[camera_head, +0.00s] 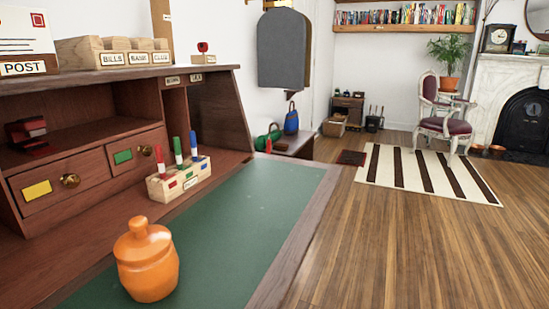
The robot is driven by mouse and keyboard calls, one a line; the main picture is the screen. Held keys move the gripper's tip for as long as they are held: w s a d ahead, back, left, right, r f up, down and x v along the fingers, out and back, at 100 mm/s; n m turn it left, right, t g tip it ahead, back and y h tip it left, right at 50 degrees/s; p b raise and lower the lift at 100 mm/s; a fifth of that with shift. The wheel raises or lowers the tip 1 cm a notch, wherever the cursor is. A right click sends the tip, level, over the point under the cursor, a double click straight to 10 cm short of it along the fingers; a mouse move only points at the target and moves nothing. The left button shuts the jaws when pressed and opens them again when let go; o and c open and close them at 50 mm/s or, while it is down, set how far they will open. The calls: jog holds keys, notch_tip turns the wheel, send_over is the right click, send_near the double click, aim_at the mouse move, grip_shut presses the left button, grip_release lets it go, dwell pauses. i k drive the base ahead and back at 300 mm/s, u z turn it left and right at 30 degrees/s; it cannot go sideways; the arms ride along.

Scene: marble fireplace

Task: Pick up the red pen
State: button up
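The red pen (160,160) stands upright in a light wooden pen holder (185,182) on the desk. It is the leftmost of three pens; a green pen (178,151) and a blue pen (194,146) stand beside it. The holder has coloured squares and a small label on its front. The pen's lower end is hidden inside the holder. My gripper is not in view.
An orange lidded jar (148,268) stands on the green desktop (240,225), in front of the holder. Small drawers (45,186) and shelves rise behind the holder. The desktop to the right of the holder is clear. Open wooden floor (400,245) lies beyond the desk.

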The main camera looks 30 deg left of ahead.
aim_at(158, 146)
jog(key=z, duration=0.5)
jog(key=i, duration=1.4)
jog(key=u, duration=4.05)
